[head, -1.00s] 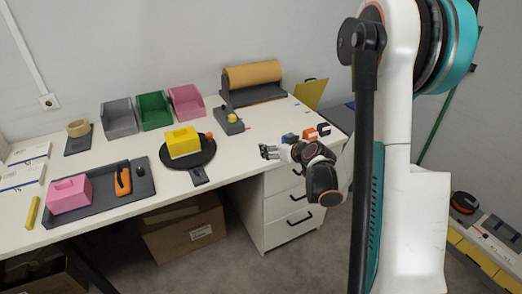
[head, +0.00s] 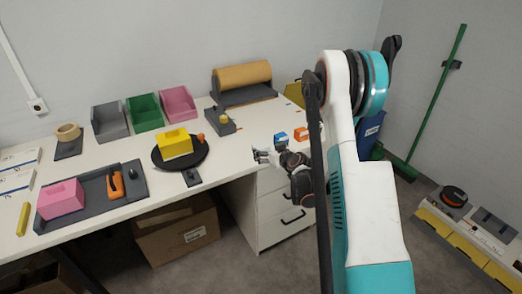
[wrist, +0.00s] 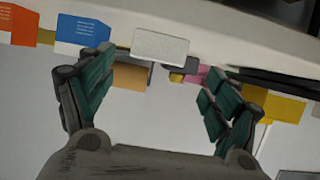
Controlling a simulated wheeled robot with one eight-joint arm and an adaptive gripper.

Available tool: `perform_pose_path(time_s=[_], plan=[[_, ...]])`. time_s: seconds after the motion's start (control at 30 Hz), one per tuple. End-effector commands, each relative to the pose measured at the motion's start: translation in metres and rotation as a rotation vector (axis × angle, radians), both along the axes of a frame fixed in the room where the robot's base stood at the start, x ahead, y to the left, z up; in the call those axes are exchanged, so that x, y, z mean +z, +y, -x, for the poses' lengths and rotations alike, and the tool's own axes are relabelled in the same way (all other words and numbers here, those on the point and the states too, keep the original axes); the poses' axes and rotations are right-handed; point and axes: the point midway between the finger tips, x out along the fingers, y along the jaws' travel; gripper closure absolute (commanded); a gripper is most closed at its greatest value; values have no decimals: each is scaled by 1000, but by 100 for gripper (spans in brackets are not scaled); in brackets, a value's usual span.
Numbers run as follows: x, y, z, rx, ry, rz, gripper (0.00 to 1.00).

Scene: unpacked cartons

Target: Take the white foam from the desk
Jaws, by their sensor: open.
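The white foam (wrist: 161,47) is a small pale block by the desk edge in the wrist view, which shows the scene upside down. It appears in the gap between the fingers of my gripper (wrist: 157,75), beyond their tips. The fingers are spread and nothing is between them. In the head view my gripper (head: 260,156) is at the desk's front edge, left of the blue block (head: 280,138). I cannot make out the foam there against the white desk (head: 245,140).
Blue and orange blocks (head: 300,135) stand close beside the foam. A paper roll holder (head: 243,83) and bins (head: 178,104) stand at the back. A yellow block (head: 174,143) sits on a black turntable (head: 198,160). A drawer cabinet (head: 285,212) is below.

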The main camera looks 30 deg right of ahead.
Motion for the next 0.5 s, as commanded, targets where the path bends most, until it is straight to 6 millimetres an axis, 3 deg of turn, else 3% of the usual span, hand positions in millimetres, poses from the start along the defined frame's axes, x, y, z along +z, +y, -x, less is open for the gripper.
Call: perform_pose_path(time_s=[0.5], plan=[[-22,-4,-48,0,0,1,18]])
